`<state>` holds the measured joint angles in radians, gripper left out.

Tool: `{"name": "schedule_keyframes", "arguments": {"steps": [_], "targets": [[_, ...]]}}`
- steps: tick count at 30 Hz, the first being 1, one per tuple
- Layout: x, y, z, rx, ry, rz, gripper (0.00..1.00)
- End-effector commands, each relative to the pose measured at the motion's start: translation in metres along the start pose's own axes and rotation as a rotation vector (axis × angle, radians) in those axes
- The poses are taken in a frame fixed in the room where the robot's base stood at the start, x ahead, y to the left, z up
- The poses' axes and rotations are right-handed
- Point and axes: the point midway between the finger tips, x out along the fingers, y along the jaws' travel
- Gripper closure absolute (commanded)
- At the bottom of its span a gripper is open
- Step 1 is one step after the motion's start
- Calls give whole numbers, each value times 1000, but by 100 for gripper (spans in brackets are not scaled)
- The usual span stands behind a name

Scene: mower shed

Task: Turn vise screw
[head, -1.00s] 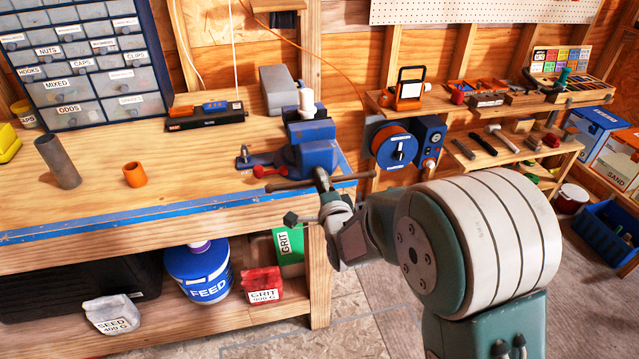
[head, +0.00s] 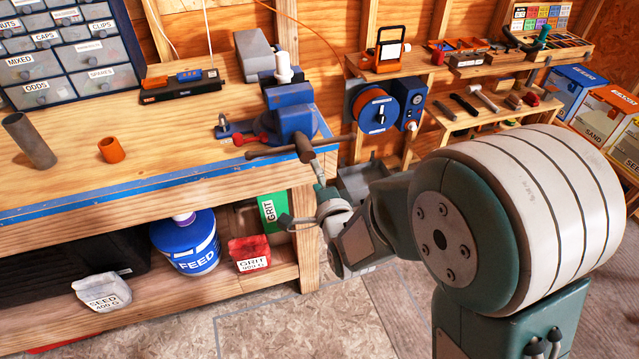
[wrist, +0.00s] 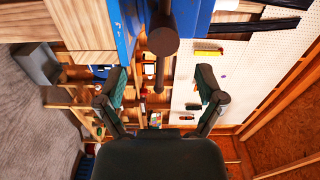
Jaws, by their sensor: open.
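The blue vise (head: 290,112) is mounted at the bench's right front corner. Its dark screw (head: 304,148) points out towards me, with a long handle bar (head: 268,153) lying nearly level through its end. My gripper (head: 304,203) is open and empty just in front of and below the screw end. In the wrist view, the round screw end (wrist: 163,40) and the bar (wrist: 158,72) show at the top middle. My open fingers (wrist: 160,87) stand to either side of the bar's line, apart from it. The head view does not show the exact gap.
The wooden bench (head: 110,185) has a blue front edge close to my gripper. An orange ring (head: 111,149) and a grey tube (head: 30,140) stand on it. A blue feed jug (head: 187,245) sits on the lower shelf. Open floor lies below my gripper.

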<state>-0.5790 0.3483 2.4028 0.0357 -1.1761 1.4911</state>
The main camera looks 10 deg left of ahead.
Motion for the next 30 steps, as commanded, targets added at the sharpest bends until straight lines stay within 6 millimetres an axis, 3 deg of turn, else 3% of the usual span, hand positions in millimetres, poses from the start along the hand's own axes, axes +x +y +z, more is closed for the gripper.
{"name": "schedule_keyframes", "arguments": {"steps": [6,19,23,30], "targets": [[-23,1,0,0,0,3,13],[-26,1,0,-44,0,2,13],[-26,1,0,-232,0,1,13],[-26,0,0,-730,-1,-1,13]]}}
